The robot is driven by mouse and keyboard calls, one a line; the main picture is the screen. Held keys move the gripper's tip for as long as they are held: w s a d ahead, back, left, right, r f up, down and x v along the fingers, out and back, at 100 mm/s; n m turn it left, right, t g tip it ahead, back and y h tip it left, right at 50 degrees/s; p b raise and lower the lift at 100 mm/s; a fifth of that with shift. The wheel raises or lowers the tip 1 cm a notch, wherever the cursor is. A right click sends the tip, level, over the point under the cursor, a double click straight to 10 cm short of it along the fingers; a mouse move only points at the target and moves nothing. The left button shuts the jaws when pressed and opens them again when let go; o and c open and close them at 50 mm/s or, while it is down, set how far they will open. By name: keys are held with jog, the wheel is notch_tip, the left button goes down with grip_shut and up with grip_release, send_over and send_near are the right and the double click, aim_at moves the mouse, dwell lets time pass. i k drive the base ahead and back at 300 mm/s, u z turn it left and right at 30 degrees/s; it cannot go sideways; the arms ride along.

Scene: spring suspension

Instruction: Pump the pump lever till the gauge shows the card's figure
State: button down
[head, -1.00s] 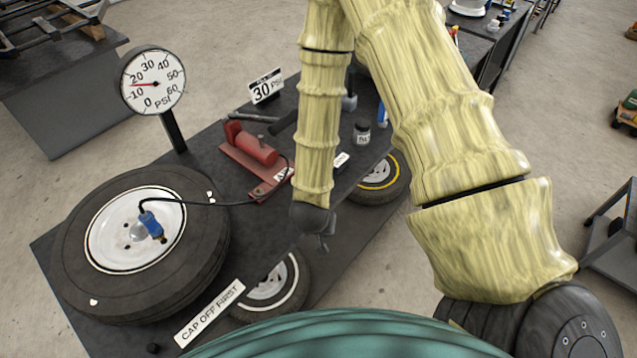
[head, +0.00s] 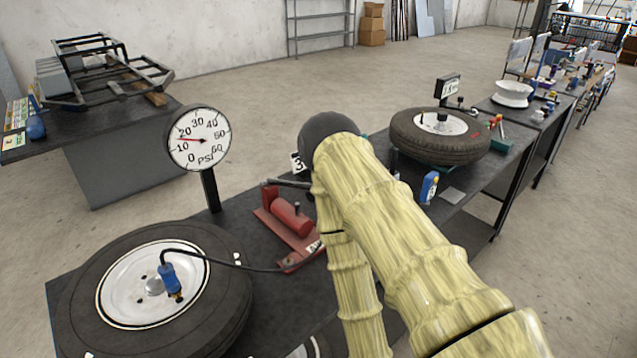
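The red pump (head: 292,217) lies on the dark bench, right of the large tyre (head: 225,290). A dark bar that looks like its lever (head: 288,183) runs from its far end to the right, partly behind my arm. The round gauge (head: 200,118) stands behind the tyre on a dark post; its red needle points left, between 10 and 20 PSI. The card (head: 297,163) is mostly covered by my arm; only a "3" shows. A hose runs from the pump to the blue chuck (head: 170,280) at the wheel's hub. My gripper is not visible.
My arm crosses the bench right of the pump and hides what lies behind it. Another tyre (head: 410,140) and a blue bottle (head: 429,187) are on the bench farther right. A side table (head: 130,165) with a metal frame stands at the back left.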

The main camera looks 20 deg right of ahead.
aim_at(293, 185)
jog(key=z, duration=1.3)
jog(key=k, duration=1.05)
jog(key=u, duration=1.2)
jog(key=i, duration=0.5)
